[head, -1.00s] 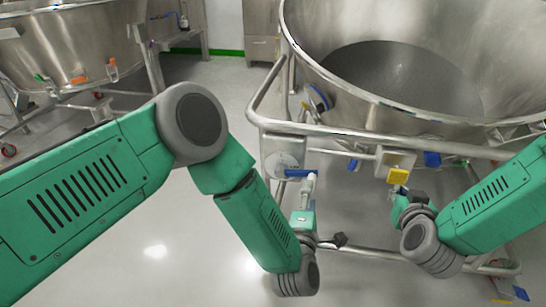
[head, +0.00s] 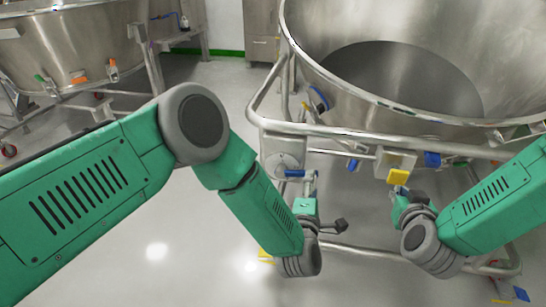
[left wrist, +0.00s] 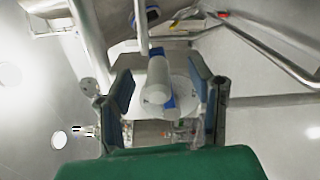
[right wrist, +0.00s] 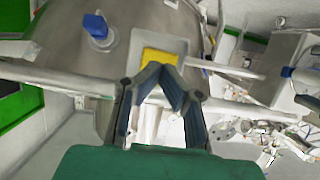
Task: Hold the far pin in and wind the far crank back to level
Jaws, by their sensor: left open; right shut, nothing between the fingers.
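The far crank shows in the head view as a pale disc (head: 285,163) with a blue arm (head: 295,173) on the frame of the steel vessel. Its pale handle (left wrist: 158,82) points toward the left wrist camera. My left gripper (head: 309,190) is open, with one finger on each side of the handle; contact cannot be told. The yellow pin end (head: 398,177) sits below a pale yellow plate. My right gripper (right wrist: 160,70) is shut and empty, its fingertips together in front of a yellow piece (right wrist: 158,57). I cannot tell whether they touch it.
A blue-capped fitting (head: 432,159) is right of the yellow plate. Another vessel (head: 75,45) stands far left. The floor (head: 190,230) between is clear.

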